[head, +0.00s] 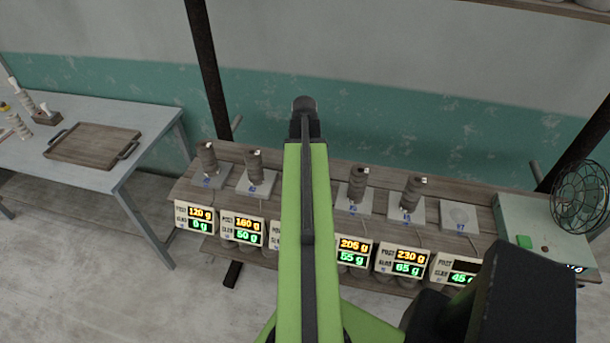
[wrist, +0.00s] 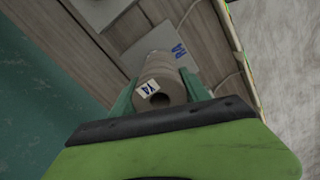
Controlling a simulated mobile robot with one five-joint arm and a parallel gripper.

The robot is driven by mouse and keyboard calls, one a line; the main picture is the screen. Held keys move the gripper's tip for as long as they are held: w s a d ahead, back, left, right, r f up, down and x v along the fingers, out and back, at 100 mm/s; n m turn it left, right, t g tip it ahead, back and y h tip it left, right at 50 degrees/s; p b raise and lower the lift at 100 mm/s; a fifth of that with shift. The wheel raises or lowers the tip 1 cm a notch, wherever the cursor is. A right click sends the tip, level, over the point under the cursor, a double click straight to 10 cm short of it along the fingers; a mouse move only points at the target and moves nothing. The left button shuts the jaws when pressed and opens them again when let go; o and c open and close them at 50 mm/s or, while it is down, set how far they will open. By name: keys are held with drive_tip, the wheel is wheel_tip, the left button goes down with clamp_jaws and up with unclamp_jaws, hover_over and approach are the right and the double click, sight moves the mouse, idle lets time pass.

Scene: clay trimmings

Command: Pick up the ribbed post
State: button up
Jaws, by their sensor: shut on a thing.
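In the wrist view, a grey-brown ribbed post (wrist: 158,68) with a round hole in its near end and a small white tag sits between the teal fingers of my gripper (wrist: 160,88). My gripper is shut on it. A pale scale plate (wrist: 187,68) with blue marking shows behind the post; I cannot tell whether the post touches it. In the head view my green arm hides the gripper's fingers and the middle of the bench. Other ribbed posts stand upright on plates: two at left (head: 207,158) (head: 254,166) and two right of the arm (head: 358,184) (head: 412,193).
The wooden bench (head: 330,165) carries lit displays (head: 242,228) along its front. The rightmost plate (head: 459,216) is bare. A fan (head: 580,195) and a green-buttoned box (head: 540,225) stand at right. A side table (head: 100,112) with a wooden tray (head: 92,143) is at left.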

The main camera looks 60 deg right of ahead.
clamp_jaws()
drive_tip(key=r+p, duration=0.2)
drive_tip(key=s+r+p, duration=0.1)
drive_tip(key=r+p, duration=0.2)
drive_tip(key=shift+r, duration=0.2)
drive_tip(key=s+r+p, duration=0.5)
drive_tip(key=s+p, duration=0.1)
drive_tip(key=s, duration=0.4)
drive_tip(key=shift+s+a+r, duration=0.15)
drive_tip(key=shift+s+r, duration=0.2)
drive_tip(key=shift+r, duration=0.05)
